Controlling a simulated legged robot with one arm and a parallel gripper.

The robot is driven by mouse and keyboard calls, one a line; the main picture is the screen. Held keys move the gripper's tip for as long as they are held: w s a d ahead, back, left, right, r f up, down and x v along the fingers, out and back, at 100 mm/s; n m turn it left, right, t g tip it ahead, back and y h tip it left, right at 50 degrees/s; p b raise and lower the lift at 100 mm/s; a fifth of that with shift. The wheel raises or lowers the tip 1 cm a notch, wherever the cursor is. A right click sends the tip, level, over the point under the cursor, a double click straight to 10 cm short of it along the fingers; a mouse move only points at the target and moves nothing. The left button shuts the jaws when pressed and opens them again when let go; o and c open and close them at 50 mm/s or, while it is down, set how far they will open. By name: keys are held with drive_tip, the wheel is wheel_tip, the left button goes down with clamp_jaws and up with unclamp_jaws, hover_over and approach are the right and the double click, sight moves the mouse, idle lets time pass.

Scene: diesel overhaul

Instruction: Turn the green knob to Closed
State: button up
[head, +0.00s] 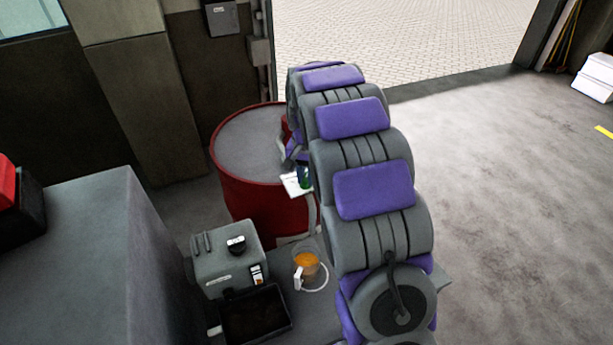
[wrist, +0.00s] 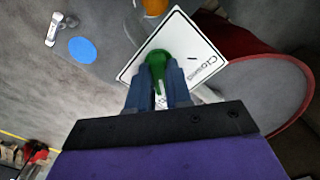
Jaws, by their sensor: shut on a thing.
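The green knob (wrist: 157,58) sits on a square white plate (wrist: 222,68) in the wrist view. The word "Closed" is on the plate to the right of the knob, beside a short dark mark. My gripper (wrist: 158,78) is shut on the green knob, one blue finger on each side. The fingers hide the lower part of the knob and plate, so the knob's setting is hard to tell. In the head view the knob (head: 305,177) and plate (head: 292,187) show small, partly behind my arm.
A red drum (head: 250,195) stands just behind the plate. Near it are a grey box (head: 222,262) with a black dial, a dark tray (head: 255,318) and a clear jug with orange liquid (head: 306,266). A grey block (head: 90,260) is at left. Open floor lies at right.

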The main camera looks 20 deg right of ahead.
drive_tip(key=n, duration=0.4)
drive_tip(key=shift+a, duration=0.15)
drive_tip(key=n, duration=0.4)
drive_tip(key=shift+a, duration=0.1)
drive_tip(key=n, duration=0.4)
drive_tip(key=shift+p, duration=0.3)
drive_tip(key=n, duration=0.3)
drive_tip(key=shift+a+n+p, duration=0.1)
drive_tip(key=shift+n+p, duration=0.2)
drive_tip(key=shift+p, duration=0.05)
drive_tip(key=o, duration=1.5)
